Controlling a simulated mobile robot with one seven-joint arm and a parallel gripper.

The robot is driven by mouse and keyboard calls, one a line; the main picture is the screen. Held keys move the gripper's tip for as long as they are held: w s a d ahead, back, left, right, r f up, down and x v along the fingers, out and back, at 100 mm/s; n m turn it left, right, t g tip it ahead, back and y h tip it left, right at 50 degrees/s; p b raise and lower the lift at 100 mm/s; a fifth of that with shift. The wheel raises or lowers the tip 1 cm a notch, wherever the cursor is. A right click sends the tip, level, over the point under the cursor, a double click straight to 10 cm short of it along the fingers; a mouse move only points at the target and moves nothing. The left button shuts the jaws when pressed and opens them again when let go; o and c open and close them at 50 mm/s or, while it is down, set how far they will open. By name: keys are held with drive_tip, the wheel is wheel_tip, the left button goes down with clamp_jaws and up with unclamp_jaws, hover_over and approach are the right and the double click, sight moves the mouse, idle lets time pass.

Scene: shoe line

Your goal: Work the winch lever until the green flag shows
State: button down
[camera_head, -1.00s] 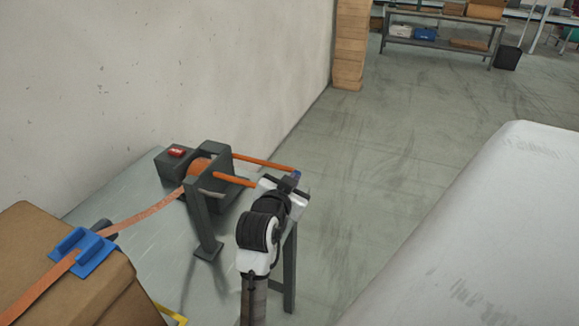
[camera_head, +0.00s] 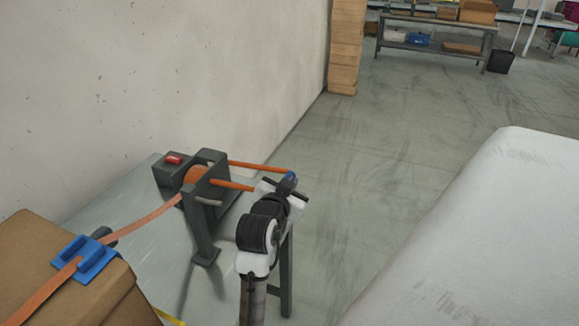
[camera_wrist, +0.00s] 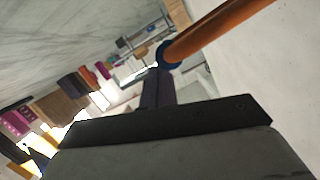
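The winch (camera_head: 205,200) is a dark grey frame on a metal table, with an orange strap wound on its drum. A red flag (camera_head: 173,159) shows on the box at its back left; no green shows. My gripper (camera_head: 288,184) is at that blue end. In the wrist view, the dark fingers (camera_wrist: 158,88) look closed together at the blue end of the orange lever (camera_wrist: 215,32). The far side of the grip is hidden.
The strap runs left over a cardboard box (camera_head: 60,235) with a blue corner guard (camera_head: 85,258). A wall (camera_head: 170,70) stands close behind the winch. A large white surface (camera_head: 490,240) lies to the right. Open floor (camera_head: 400,140) lies between.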

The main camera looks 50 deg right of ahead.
drive_tip(key=r+b+v, duration=0.1)
drive_tip(key=b+v, duration=0.1)
drive_tip(key=v, duration=0.8)
drive_tip(key=shift+s+r, duration=0.4)
drive_tip(key=shift+r, duration=0.05)
idle(0.6)
